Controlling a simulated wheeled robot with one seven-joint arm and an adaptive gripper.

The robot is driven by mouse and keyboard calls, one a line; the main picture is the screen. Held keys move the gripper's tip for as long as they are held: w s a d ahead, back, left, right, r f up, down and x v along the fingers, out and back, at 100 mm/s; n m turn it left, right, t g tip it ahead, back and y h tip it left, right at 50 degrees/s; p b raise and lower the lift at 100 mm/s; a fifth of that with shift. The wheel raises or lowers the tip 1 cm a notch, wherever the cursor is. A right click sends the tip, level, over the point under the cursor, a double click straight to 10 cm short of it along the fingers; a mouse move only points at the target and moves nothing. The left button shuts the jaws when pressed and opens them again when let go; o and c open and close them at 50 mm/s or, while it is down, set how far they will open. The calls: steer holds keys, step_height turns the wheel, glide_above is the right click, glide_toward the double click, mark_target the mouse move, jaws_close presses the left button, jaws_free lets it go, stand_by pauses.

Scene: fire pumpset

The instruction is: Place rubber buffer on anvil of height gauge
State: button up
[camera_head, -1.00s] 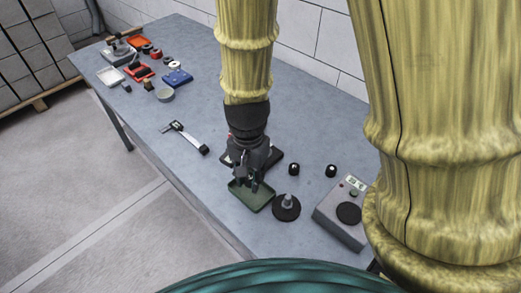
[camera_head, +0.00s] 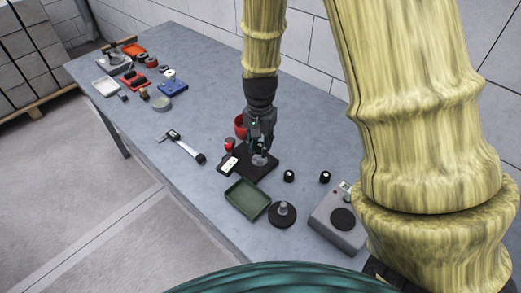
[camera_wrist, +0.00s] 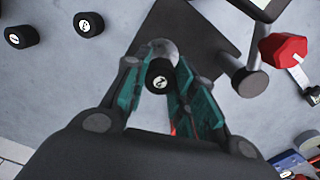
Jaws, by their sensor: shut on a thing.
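My gripper (camera_head: 262,152) is over the black base (camera_head: 265,174) of the height gauge. In the wrist view my gripper (camera_wrist: 160,88) is shut on a short black rubber buffer (camera_wrist: 160,75) with a white numbered top. The round silver anvil (camera_wrist: 166,46) shows just beyond the buffer, partly hidden by it. In the head view the anvil (camera_head: 259,160) shows below the fingertips. Whether buffer and anvil touch, I cannot tell. The gauge's black base also shows in the wrist view (camera_wrist: 205,25). A pale display (camera_head: 229,163) stands at its left.
Two other black buffers (camera_head: 289,176) (camera_head: 325,177) stand to the right. A green tray (camera_head: 247,199), a black disc with a grey post (camera_head: 282,214) and a grey instrument (camera_head: 338,220) are in front. A caliper-like tool (camera_head: 182,147) lies left.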

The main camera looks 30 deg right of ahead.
mark_target(260, 152)
steer(key=shift+f+p, duration=0.35)
steer(key=shift+f, duration=1.4)
steer(key=shift+f, duration=0.15)
steer(key=o, duration=0.9)
steer(key=shift+c, duration=0.2)
steer(key=shift+r+b, duration=0.7)
steer(key=shift+r, duration=5.45)
